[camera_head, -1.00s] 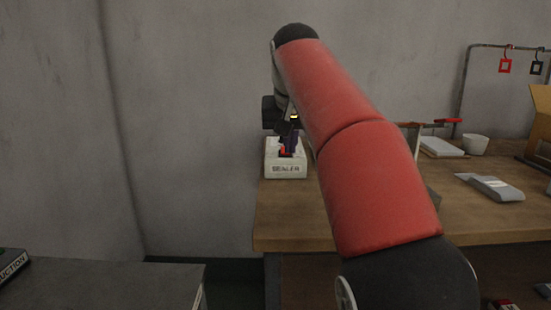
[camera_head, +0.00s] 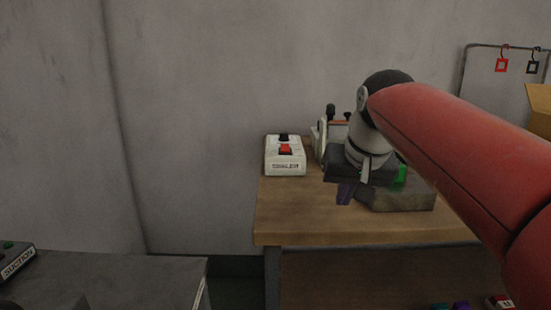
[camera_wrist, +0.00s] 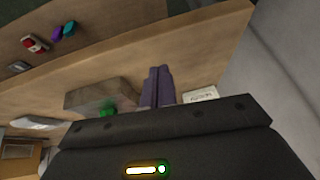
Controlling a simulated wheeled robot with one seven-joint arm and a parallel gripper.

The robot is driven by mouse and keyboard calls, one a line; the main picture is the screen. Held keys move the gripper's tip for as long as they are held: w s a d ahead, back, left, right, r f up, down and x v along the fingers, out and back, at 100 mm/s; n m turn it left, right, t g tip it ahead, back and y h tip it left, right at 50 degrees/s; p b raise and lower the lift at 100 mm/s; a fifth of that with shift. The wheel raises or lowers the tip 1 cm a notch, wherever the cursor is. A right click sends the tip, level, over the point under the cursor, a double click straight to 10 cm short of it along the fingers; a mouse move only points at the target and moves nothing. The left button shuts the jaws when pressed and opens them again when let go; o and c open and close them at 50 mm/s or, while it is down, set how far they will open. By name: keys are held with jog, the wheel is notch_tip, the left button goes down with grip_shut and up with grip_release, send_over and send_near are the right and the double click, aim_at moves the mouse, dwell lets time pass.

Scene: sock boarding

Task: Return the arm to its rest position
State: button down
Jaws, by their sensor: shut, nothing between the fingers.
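My gripper (camera_head: 346,193) has two purple fingers, which hang over the front left part of the wooden table. In the wrist view my gripper (camera_wrist: 157,84) shows its fingers side by side and pressed together, with nothing between them. The red arm reaches in from the right edge of the head view and hides much of the table's right side.
A white sealer box (camera_head: 285,160) with a red switch stands at the table's back left corner. A grey block (camera_head: 405,198) with a green part (camera_head: 401,176) sits just right of my gripper. The wooden table (camera_head: 290,222) is bare in front of the sealer.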

jog(key=s+d+f+h, duration=0.1)
jog(key=s+d+f, duration=0.1)
jog(key=s+f, duration=1.7)
jog(key=shift+d, duration=0.35)
jog(key=shift+r, duration=0.1)
